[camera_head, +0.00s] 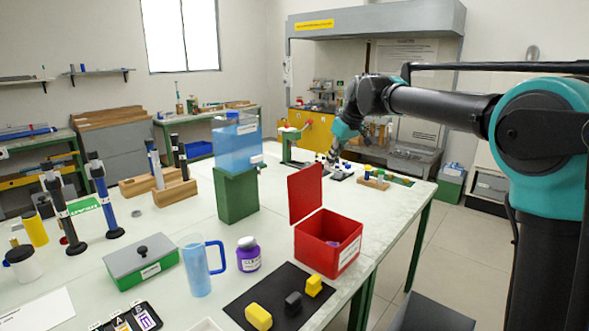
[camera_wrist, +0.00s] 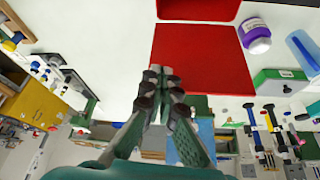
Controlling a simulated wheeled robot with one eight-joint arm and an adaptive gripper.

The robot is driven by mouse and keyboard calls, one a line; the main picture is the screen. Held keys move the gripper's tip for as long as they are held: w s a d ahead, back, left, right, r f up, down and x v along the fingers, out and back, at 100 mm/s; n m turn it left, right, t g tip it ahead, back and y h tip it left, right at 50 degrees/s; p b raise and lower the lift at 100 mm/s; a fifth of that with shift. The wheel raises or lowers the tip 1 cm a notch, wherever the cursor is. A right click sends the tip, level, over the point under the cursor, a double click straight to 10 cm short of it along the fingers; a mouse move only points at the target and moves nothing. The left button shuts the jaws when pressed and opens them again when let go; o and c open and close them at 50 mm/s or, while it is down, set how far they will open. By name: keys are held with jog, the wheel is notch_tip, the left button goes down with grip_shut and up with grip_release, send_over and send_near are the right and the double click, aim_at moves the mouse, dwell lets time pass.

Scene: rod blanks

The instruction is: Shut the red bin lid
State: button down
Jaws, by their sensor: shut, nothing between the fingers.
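The red bin (camera_head: 328,247) stands near the table's right edge, with something purple inside. Its red lid (camera_head: 305,193) is open and stands upright at the bin's far left side. In the wrist view the lid (camera_wrist: 205,62) is a large flat red panel, with part of the bin (camera_wrist: 198,9) at the top edge. My gripper (camera_head: 333,157) is beyond the lid in the head view, over the far part of the table. Its fingers (camera_wrist: 162,72) are together and empty, and overlap the lid's lower left edge in the wrist view. I see no clear contact.
A blue water tank on a green stand (camera_head: 237,190) is left of the lid. A purple jar (camera_head: 248,254), a blue jug (camera_head: 200,265) and a black mat (camera_head: 262,288) with blocks are near the bin. A small wooden block rack (camera_head: 373,181) lies behind, to the right.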

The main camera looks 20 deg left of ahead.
jog(key=s+a+r+n+y, duration=0.1)
jog(key=a+r, duration=0.2)
jog(key=a, duration=0.3)
jog(key=s+a+r+n, duration=0.1)
jog(key=a+r+n, duration=0.1)
jog(key=a, duration=0.4)
notch_tip(320, 180, down, 9)
jog(key=shift+a+g, duration=0.25)
jog(key=shift+g, duration=0.15)
jog(key=shift+d, duration=0.1)
